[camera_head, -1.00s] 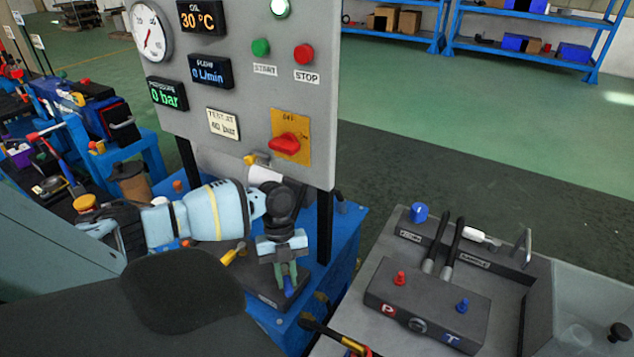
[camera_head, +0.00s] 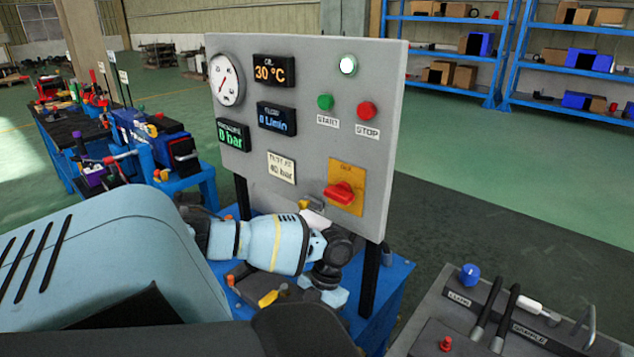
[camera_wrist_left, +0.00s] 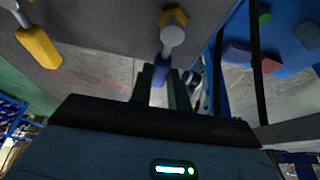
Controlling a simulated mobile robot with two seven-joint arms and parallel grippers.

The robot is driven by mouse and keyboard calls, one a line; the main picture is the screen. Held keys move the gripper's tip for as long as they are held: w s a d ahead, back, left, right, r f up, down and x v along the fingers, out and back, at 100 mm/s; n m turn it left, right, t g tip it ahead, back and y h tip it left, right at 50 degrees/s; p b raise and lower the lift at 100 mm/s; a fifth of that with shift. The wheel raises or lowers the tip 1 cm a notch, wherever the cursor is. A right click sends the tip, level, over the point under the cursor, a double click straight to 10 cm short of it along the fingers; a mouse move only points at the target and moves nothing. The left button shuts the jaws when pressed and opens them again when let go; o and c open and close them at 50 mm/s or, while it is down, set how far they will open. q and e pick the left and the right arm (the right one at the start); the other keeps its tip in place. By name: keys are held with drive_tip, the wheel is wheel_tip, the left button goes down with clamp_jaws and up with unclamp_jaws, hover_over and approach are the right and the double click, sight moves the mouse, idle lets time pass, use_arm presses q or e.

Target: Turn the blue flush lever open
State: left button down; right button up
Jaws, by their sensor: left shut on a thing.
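The blue flush lever (camera_wrist_left: 160,70) shows in the left wrist view as a blue grip on a grey stem, running up to a round grey hub with a yellow nut behind it. My left gripper (camera_wrist_left: 161,84) has one dark finger on each side of the blue grip and is shut on it. In the head view my left gripper (camera_head: 326,289) is low under the panel; its fingertips and the blue lever are hidden there. My right gripper is in neither view.
A yellow lever (camera_head: 268,298) lies left of my gripper, and also shows in the wrist view (camera_wrist_left: 38,46). The grey instrument panel (camera_head: 305,190) stands just above my wrist, with a red switch (camera_head: 341,192). A grey bench (camera_head: 432,312) is at right.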

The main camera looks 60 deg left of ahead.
use_arm(q)
drive_tip(key=shift+a+m, duration=0.1)
drive_tip(key=shift+m, duration=0.2)
drive_tip(key=c, duration=1.3)
unclamp_jaws()
drive_tip(key=shift+r, duration=0.25)
drive_tip(key=r, duration=0.3)
drive_tip(key=shift+s+d+r, duration=0.1)
drive_tip(key=shift+s+d, duration=0.2)
drive_tip(key=s+d, duration=0.3)
drive_tip(key=d, duration=0.1)
drive_tip(key=s+d+r, duration=0.1)
drive_tip(key=s+d, duration=0.1)
drive_tip(key=d, duration=0.2)
drive_tip(key=s+d, duration=0.3)
drive_tip(key=d, duration=0.1)
drive_tip(key=shift+s+d+r, duration=0.15)
drive_tip(key=shift+s+d, duration=0.15)
drive_tip(key=shift+s, duration=0.05)
